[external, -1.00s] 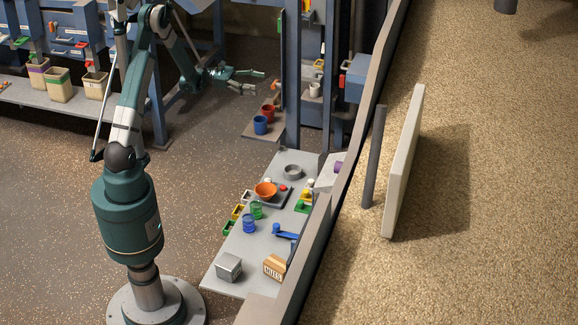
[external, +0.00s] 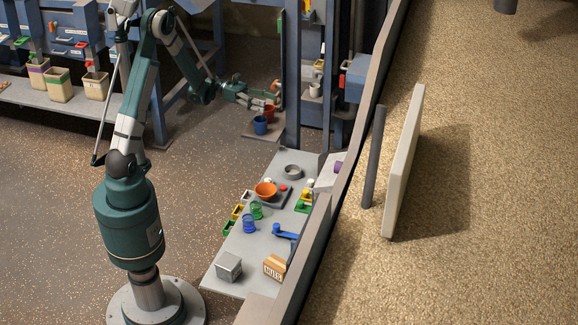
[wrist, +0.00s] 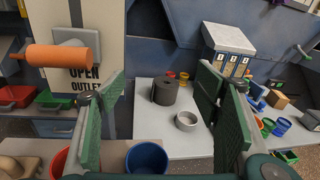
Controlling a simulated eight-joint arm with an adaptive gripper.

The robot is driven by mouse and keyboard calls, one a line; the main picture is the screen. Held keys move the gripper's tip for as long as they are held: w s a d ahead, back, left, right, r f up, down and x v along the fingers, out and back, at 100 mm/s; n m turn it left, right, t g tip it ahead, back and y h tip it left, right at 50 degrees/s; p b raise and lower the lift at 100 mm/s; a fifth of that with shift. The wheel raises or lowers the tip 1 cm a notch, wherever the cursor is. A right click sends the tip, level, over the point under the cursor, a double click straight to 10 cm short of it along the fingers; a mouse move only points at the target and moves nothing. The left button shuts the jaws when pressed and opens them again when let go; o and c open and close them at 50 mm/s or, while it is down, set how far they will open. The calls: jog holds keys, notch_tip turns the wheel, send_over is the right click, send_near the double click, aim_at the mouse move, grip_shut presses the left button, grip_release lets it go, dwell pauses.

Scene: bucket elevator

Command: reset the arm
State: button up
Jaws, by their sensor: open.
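My gripper (external: 270,100) is at the end of my outstretched arm, close to the red bucket (external: 269,114) and blue bucket (external: 260,126) at the tower's foot. Its green-padded fingers are wide apart with nothing between them; in the wrist view my gripper (wrist: 160,98) frames a grey table. There, the blue bucket (wrist: 146,158) is low between the fingers and the red bucket (wrist: 60,162) is partly behind the left finger. Whether a finger touches either bucket cannot be told.
An orange handle (wrist: 62,57) on a panel marked OPEN OUTLET is just left of the fingers. A dark cylinder (wrist: 165,91) and a grey ring (wrist: 187,121) stand on the grey table. A blue tower post (external: 292,80) rises beside my gripper. Floor left of the table is clear.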

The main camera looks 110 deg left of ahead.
jog(key=w+d+r+m+g+h+p, duration=0.1)
jog(key=w+d+r+m+g, duration=0.15)
jog(key=w+d, duration=0.75)
jog(key=w+d+r+m+g+h+p, duration=0.1)
jog(key=w+d+r+m+g, duration=0.2)
jog(key=d, duration=1.2)
jog(key=w+d+r+m+g+h+p, duration=0.1)
jog(key=w+d+r+m, duration=0.2)
jog(key=w+d, duration=0.8)
jog(key=s+d+m+g+y, duration=0.1)
jog(key=s+d+m, duration=0.35)
jog(key=d, duration=0.45)
jog(key=s+d+m+g+y, duration=0.1)
jog(key=s+d+m+g, duration=0.15)
jog(key=d+m, duration=0.5)
jog(key=s+d+r+m+y, duration=0.2)
jog(key=s+d+m+y, duration=0.1)
jog(key=s+d+m, duration=1)
jog(key=shift+s+r+m, duration=0.2)
jog(key=shift+s+m, duration=0.95)
jog(key=shift+s, duration=0.15)
